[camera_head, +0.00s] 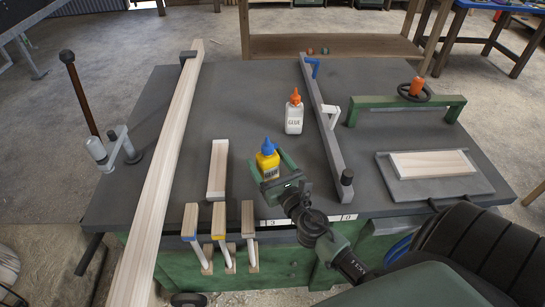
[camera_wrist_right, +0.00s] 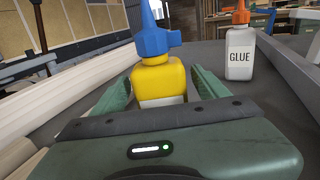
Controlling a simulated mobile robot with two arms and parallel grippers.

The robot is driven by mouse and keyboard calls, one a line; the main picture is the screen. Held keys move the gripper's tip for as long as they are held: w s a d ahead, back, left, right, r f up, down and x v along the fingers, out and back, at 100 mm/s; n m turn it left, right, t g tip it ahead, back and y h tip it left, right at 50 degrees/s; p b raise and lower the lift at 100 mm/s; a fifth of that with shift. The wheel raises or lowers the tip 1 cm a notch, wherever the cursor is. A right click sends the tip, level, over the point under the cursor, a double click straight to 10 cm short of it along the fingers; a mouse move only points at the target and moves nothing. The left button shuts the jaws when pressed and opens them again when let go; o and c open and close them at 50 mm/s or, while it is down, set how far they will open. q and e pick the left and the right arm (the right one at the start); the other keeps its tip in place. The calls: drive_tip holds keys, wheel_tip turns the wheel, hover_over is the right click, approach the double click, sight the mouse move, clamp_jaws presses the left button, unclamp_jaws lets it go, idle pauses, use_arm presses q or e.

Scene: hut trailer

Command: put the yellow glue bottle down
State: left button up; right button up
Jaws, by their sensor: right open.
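The yellow glue bottle (camera_head: 267,161) has a blue cap and stands upright on the dark grey table top (camera_head: 240,100), near its front edge. My right gripper (camera_head: 270,168) is open, with its green fingers on either side of the bottle. In the right wrist view the yellow bottle (camera_wrist_right: 160,82) is between the spread fingers (camera_wrist_right: 165,88), with a gap visible at its right side. The bottle's base is hidden behind the gripper body. My left gripper is in neither view.
A white glue bottle (camera_head: 294,115) with an orange cap stands behind the yellow one. A wood block (camera_head: 217,170) lies to the left, beyond it a long plank (camera_head: 165,150). A grey rail (camera_head: 325,125) runs to the right. Several wooden-handled tools (camera_head: 219,220) hang at the front edge.

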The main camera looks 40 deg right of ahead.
drive_tip(key=s+b, duration=0.1)
drive_tip(key=s, duration=0.2)
drive_tip(key=s+a+b, duration=0.1)
drive_tip(key=s+b, duration=0.1)
drive_tip(key=s, duration=0.2)
drive_tip(key=s+b, duration=0.1)
drive_tip(key=s, duration=0.2)
drive_tip(key=shift+s+a+f, duration=0.1)
drive_tip(key=shift+s+a, duration=0.15)
drive_tip(key=shift+a, duration=0.05)
drive_tip(key=shift+s+a+r+b, duration=0.15)
drive_tip(key=shift+s+r+b, duration=0.15)
drive_tip(key=shift+s, duration=0.4)
drive_tip(key=shift+f, duration=0.1)
